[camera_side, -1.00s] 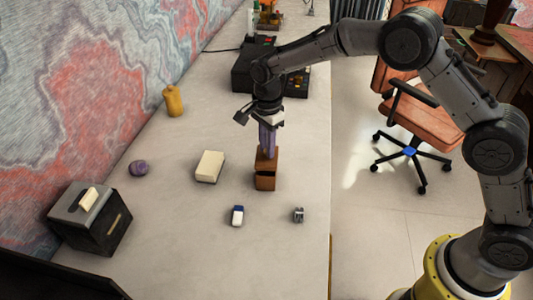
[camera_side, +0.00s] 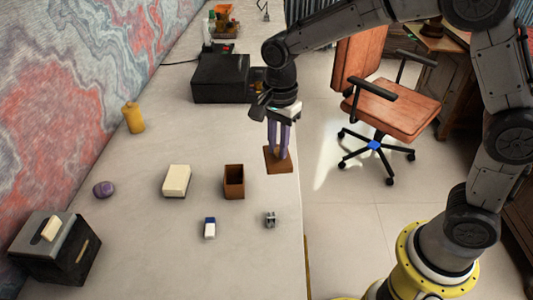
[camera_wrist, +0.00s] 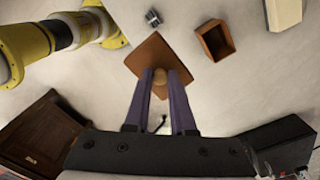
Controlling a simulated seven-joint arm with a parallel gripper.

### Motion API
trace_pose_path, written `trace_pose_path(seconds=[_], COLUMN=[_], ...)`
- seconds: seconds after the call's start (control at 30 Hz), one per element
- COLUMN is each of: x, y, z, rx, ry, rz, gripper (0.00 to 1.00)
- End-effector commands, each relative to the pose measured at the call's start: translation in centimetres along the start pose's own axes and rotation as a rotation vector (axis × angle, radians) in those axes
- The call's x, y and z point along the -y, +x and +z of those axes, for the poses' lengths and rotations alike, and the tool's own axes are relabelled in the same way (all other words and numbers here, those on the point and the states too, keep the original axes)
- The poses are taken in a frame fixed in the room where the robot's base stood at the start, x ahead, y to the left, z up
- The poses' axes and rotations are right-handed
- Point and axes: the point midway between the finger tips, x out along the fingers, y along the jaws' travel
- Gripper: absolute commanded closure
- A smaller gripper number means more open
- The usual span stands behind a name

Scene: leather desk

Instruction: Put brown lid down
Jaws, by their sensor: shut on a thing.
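The brown lid (camera_side: 279,166) is a flat square with a round knob, which shows in the wrist view (camera_wrist: 157,52). My gripper (camera_side: 279,148) has its purple fingers shut on the knob; the fingers also show in the wrist view (camera_wrist: 160,76). The lid is near the desk's right edge, and I cannot tell whether it touches the desktop. The brown box (camera_side: 234,188) stands open-topped to the left of the lid in the side view, and to its right in the wrist view (camera_wrist: 215,40). The lid is clear of the box.
A cream block (camera_side: 176,181) lies left of the box. A blue-and-white eraser (camera_side: 209,228) and a small grey metal item (camera_side: 270,219) lie in front. A black box (camera_side: 221,78) stands behind. The desk's right edge is close to the lid.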

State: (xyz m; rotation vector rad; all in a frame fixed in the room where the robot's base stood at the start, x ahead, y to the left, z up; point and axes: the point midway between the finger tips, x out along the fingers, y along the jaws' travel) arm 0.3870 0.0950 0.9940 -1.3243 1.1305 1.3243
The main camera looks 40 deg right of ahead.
Motion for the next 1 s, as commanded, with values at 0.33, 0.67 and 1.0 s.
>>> trace_pose_path(seconds=[0.33, 0.67, 1.0], x=[-0.1, 2.4, 9.0], y=[4.6, 6.7, 10.2], z=[-8.7, -11.2, -12.3], rx=[0.000, 0.000, 0.000], ry=[0.108, 0.158, 0.157], rz=[0.002, 0.001, 0.004], gripper=[1.00, 1.00, 1.00])
